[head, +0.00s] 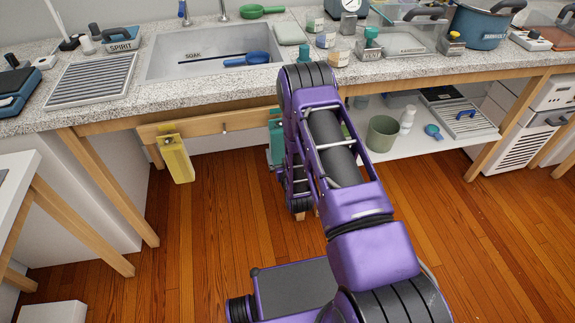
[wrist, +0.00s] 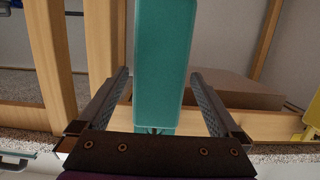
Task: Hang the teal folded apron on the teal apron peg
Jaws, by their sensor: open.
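The teal folded apron (wrist: 165,60) fills the middle of the wrist view, between the two fingers of my gripper (wrist: 160,74). The gripper is open, with a gap visible on both sides of the apron. In the head view a strip of the teal apron (head: 275,140) shows at the wooden rail, just left of my arm. Its narrow end lies at the rail in the wrist view. A small dark spot there may be the teal peg, but I cannot see clearly how the apron sits on it. My arm hides the gripper in the head view.
The wooden rail (head: 205,125) runs under the counter's front edge. A yellow apron (head: 176,158) hangs at its left, and a bare peg (head: 225,128) stands between. A white shelf (head: 440,141) with a green pot (head: 382,134) lies to the right. The floor in front is clear.

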